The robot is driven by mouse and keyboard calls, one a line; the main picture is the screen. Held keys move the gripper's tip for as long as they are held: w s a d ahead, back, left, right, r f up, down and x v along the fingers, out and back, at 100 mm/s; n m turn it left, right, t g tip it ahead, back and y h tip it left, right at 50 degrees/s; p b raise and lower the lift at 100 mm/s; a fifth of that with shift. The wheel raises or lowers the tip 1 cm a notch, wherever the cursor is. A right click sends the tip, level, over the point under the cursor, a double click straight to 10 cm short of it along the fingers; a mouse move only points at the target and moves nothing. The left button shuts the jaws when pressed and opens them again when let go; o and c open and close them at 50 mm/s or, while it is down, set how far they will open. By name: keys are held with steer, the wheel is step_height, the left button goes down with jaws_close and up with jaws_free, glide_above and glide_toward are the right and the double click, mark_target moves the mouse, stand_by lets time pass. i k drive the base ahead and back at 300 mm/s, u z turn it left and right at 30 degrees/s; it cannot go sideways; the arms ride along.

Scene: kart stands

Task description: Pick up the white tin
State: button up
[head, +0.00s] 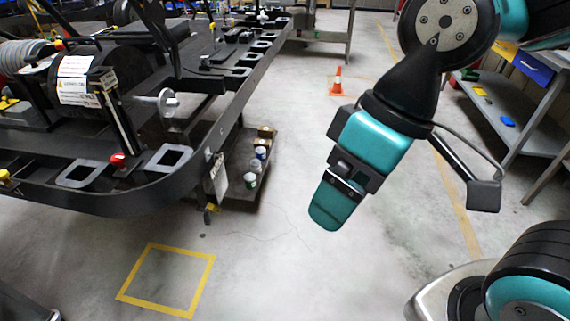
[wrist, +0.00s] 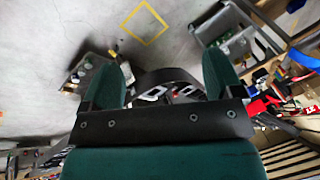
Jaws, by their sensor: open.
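Several small tins stand close together on a low dark stand (head: 230,193) beside the black kart frame. The nearest is a white tin (head: 250,180) with a dark greenish top. Another pale tin (head: 255,166) stands just behind it, and a blue one (head: 260,153) is farther back. I cannot tell for sure which is the white tin of the task. My gripper (head: 335,205) hangs in the air to the right of the stand, well apart from the tins. In the wrist view, my gripper (wrist: 165,72) is open with nothing between its fingers.
The kart frame (head: 180,195) overhangs the floor left of the stand. A yellow floor square (head: 205,272) lies in front. An orange cone (head: 337,82) stands farther back. A workbench (head: 490,105) lines the right.

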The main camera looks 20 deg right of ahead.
mark_target(255, 164)
steer(key=z, duration=0.15)
steer(key=i, duration=0.3)
steer(key=z, duration=0.7)
steer(key=i, duration=2.3)
steer(key=u, duration=0.85)
steer(key=i, duration=0.4)
steer(key=u, duration=0.35)
